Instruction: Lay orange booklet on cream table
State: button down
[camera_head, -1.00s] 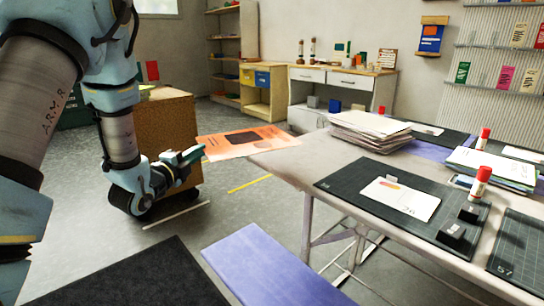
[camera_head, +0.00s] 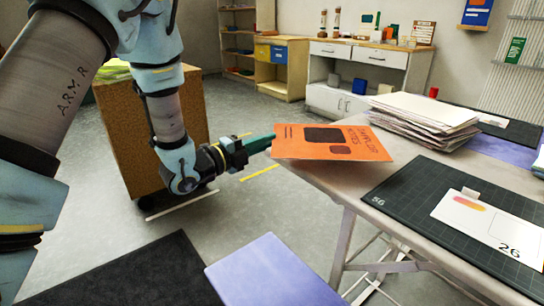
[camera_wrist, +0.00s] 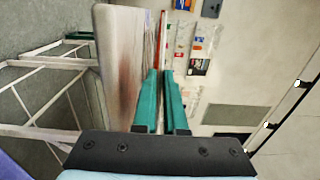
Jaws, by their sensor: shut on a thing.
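The orange booklet (camera_head: 325,146) is held out flat and slightly tilted, with dark printed shapes and lettering on its cover. My gripper (camera_head: 268,142) is shut on its left edge. The booklet is over the left end of the cream table (camera_head: 350,185), hiding part of its edge; I cannot tell whether it touches the top. In the wrist view, the green fingers of my gripper (camera_wrist: 163,78) close on the booklet, which shows only as a thin edge-on strip (camera_wrist: 162,35), beside the table top (camera_wrist: 124,60).
A paper stack (camera_head: 425,118) stands behind the booklet on the table. A dark cutting mat (camera_head: 415,190) with a white card (camera_head: 480,220) lies to its right. A cork-sided cabinet (camera_head: 120,140) stands behind my arm. A purple surface (camera_head: 265,275) is at the front.

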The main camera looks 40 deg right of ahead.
jog(key=shift+f, duration=2.2)
jog(key=shift+f+b, duration=0.25)
jog(key=shift+b, duration=0.05)
jog(key=c, duration=1)
grip_release()
jog(key=shift+r, duration=0.1)
jog(key=a, duration=0.8)
jog(key=a+b, duration=0.1)
jog(key=a, duration=0.3)
jog(key=shift+w, duration=0.35)
